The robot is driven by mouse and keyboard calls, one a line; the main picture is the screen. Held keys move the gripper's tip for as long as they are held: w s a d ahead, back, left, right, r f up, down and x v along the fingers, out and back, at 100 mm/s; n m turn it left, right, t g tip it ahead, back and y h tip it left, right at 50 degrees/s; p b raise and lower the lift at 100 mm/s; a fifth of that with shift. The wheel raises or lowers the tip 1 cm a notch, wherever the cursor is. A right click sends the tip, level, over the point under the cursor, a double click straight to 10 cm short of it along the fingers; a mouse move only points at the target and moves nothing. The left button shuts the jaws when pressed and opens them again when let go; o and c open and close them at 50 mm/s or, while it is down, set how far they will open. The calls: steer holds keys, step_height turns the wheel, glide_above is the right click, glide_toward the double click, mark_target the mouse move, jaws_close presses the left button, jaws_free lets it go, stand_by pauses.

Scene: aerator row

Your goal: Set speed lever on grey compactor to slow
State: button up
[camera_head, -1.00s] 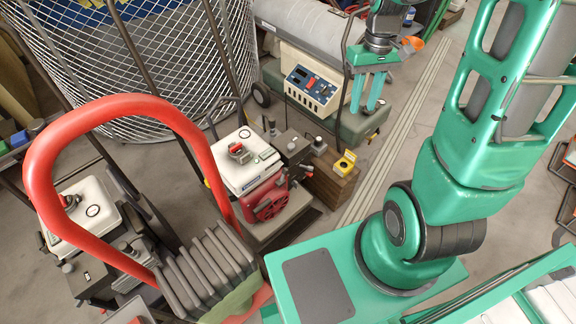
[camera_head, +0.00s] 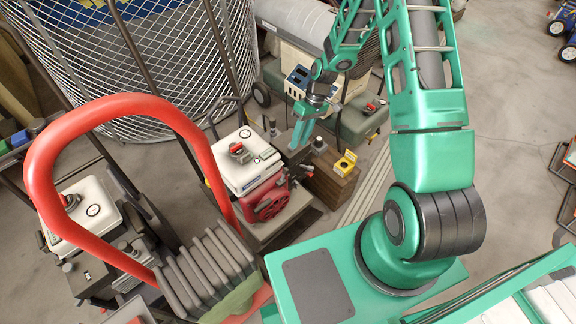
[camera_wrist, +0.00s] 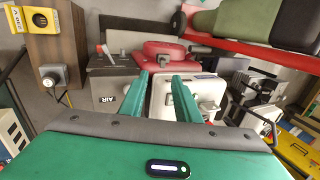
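An engine machine with a white tank (camera_head: 247,170) and a red pull-start cover (camera_head: 268,203) stands in the middle of the head view. A grey box marked AIR (camera_wrist: 113,90) is on it, and a small lever with a red tip (camera_wrist: 102,49) rises from that box's top in the wrist view. A second, similar engine with a white tank (camera_head: 85,215) stands at the left. I cannot tell which machine is the grey compactor. My gripper (camera_wrist: 160,76) is open and empty, its fingers pointing at the grey box and the white tank. In the head view my gripper (camera_head: 297,140) partly hides the box.
A wire mesh cage (camera_head: 110,60) is behind. Open floor (camera_head: 510,110) lies to the right.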

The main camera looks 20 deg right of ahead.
mark_target(286, 168)
steer(key=x, duration=0.9)
steer(key=w+a+x, duration=0.1)
steer(key=x, duration=0.3)
steer(key=shift+s+a+f, duration=0.1)
jaws_close()
